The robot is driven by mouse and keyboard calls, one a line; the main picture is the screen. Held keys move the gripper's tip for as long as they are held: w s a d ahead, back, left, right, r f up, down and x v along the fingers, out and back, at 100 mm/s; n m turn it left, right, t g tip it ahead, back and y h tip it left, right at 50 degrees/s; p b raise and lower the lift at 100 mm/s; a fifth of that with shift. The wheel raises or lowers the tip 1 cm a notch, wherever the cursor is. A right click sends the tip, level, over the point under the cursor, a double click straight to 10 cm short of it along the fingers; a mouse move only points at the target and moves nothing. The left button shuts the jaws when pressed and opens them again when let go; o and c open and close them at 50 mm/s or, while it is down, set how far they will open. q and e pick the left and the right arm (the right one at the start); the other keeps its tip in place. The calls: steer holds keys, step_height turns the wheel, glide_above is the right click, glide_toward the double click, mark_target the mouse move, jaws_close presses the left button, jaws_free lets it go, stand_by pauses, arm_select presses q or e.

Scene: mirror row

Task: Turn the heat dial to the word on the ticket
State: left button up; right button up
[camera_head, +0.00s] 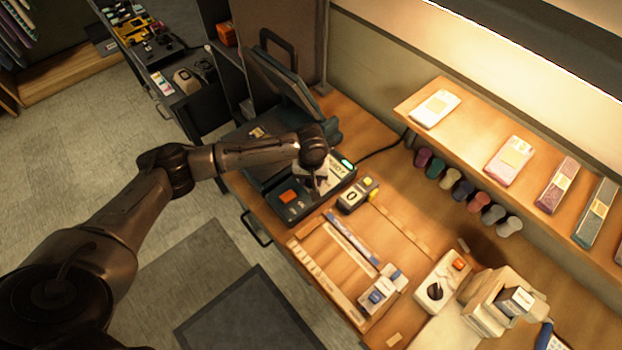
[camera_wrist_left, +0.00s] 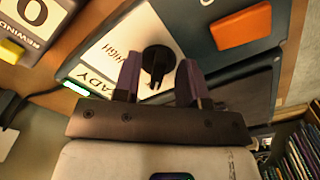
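The heat dial (camera_wrist_left: 157,60) is a round black knob on a white plate on the dark press (camera_head: 291,206). In the left wrist view the word HIGH shows beside it; other marks are hidden by my fingers. My left gripper (camera_head: 317,181) is over the plate, its two fingers apart, one on each side of the knob in the left wrist view. I see a gap at each side, but cannot tell its depth around the knob. No ticket word is readable. My right gripper is not in view.
A lit green READY light (camera_head: 348,164) is on the press's edge. A small counter box (camera_head: 357,195) marked 0 and REWIND stands close beside it. A white box (camera_head: 437,284) with another black knob stands at lower right. A shelf (camera_head: 472,128) runs along the wall.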

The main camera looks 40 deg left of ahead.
arm_select(q)
steer(key=shift+f, duration=0.4)
steer(key=shift+c, duration=0.4)
jaws_close()
